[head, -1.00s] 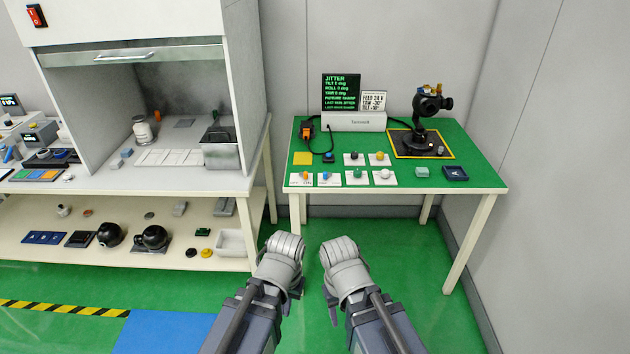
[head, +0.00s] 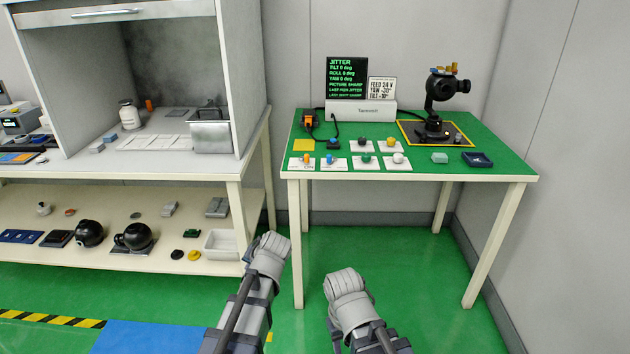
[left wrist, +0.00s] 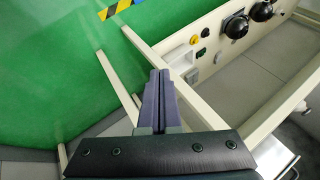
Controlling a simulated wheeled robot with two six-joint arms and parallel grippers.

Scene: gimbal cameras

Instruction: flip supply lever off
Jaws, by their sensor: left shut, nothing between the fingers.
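A small orange lever (head: 306,158) stands on a white plate (head: 296,164) at the front left corner of the green-topped table (head: 450,175). Its plate carries small lettering, with "ON" at the right end. A similar plate with a blue lever (head: 331,159) is just to its right. My left gripper (head: 272,243) is below and left of the table's front left corner, away from the levers. Its fingers are shut and empty in the left wrist view (left wrist: 159,85). My right gripper (head: 343,280) is low in front of the table, and its fingers are hard to make out.
More plates with colored knobs (head: 366,144), a display (head: 346,77) and a black gimbal camera (head: 437,100) are on the table. A white bench with a lower shelf (head: 150,262) stands to the left. Green floor is open beneath the table.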

